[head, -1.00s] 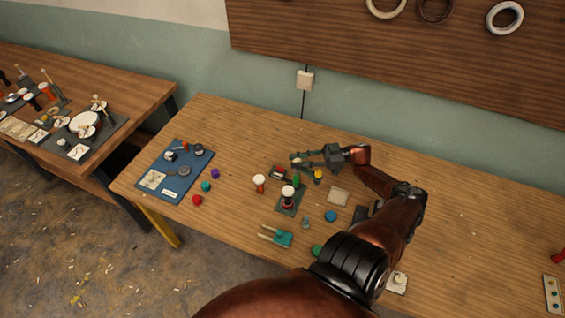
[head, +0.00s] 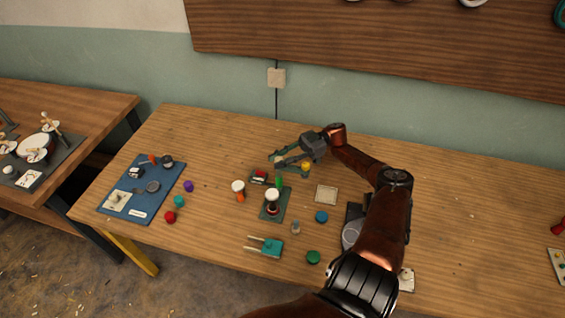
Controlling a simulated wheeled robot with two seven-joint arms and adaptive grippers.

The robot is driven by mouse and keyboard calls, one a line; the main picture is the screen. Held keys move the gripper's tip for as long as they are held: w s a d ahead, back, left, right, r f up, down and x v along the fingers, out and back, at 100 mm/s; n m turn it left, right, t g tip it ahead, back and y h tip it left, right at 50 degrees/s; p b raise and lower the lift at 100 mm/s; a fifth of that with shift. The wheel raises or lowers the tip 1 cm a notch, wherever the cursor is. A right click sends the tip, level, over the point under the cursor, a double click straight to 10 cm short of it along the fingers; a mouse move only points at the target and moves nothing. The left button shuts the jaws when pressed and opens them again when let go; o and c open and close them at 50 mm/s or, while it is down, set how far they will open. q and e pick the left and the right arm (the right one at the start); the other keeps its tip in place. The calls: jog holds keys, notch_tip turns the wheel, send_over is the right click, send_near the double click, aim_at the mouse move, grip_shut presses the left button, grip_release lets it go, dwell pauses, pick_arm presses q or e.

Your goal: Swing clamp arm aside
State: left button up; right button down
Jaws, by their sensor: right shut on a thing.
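A small drum with a white top (head: 272,196) stands upright on a green clamp base (head: 277,215) at the middle of the table. An upright bright green part (head: 279,182) shows at the back of this base, apparently belonging to the clamp arm. My right gripper (head: 276,162) reaches in from the right, just behind the base. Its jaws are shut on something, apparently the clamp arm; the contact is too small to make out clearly. My left gripper is not in view.
An orange-and-white drum (head: 239,190) stands left of the base, a red-and-black item (head: 259,177) behind it. A teal two-pronged tool (head: 266,246) lies in front. A blue mat (head: 143,188) holds parts at left. The back of the table is clear.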

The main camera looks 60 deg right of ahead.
jog(key=shift+s+f, duration=0.1)
jog(key=shift+f, duration=0.15)
jog(key=c, duration=2.1)
grip_release()
jog(key=o, duration=0.4)
jog(key=shift+r, duration=0.15)
jog(key=shift+o, duration=0.2)
jog(key=shift+d, duration=0.1)
jog(key=shift+d, duration=0.1)
jog(key=v, duration=0.7)
jog(key=shift+d, duration=0.1)
